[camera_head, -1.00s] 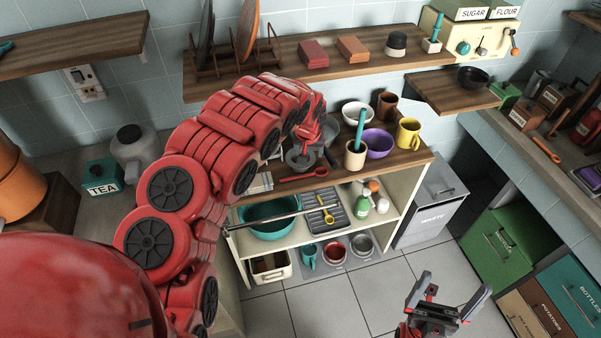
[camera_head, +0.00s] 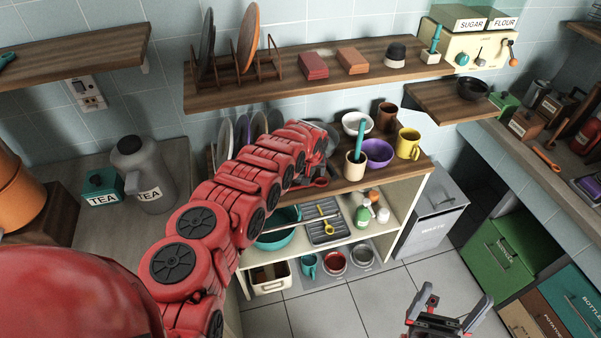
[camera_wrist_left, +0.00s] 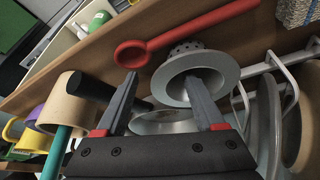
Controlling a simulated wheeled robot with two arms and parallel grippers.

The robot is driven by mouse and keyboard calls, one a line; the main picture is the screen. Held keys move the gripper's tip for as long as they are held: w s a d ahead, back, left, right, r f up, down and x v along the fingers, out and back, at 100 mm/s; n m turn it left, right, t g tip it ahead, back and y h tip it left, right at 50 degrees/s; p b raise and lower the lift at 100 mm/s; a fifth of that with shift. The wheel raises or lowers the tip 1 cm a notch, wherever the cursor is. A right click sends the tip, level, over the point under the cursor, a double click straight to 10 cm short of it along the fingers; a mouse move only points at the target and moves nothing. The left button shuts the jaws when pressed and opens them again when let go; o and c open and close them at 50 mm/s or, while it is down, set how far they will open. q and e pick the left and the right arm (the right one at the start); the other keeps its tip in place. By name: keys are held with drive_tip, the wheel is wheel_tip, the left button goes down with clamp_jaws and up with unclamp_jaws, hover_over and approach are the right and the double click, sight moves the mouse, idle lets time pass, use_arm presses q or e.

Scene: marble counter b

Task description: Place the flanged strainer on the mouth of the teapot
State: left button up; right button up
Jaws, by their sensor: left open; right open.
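The flanged strainer (camera_wrist_left: 213,66) is grey, with a wide rim and a perforated body, in the left wrist view. My left gripper (camera_wrist_left: 163,86) is open there; its right finger overlaps the strainer's rim and opening, the left finger is clear of it. I cannot tell whether they touch. In the head view my left gripper is over the wooden shelf, mostly hidden by its own arm, and I cannot make out the strainer. The grey teapot (camera_head: 155,178), labelled TEA, stands on the left counter with a dark round top. My right gripper (camera_head: 453,300) is open and empty above the floor.
A red ladle (camera_wrist_left: 185,33) lies beside the strainer. A beige cup (camera_wrist_left: 68,102) with a teal-handled tool, a purple bowl (camera_head: 377,153) and a yellow mug (camera_head: 408,145) stand on the same shelf. Racked plates are behind my arm. A teal TEA box (camera_head: 103,187) adjoins the teapot.

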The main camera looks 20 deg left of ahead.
use_arm(q)
drive_tip(key=shift+a+f, duration=0.1)
clamp_jaws()
idle(0.4)
idle(0.3)
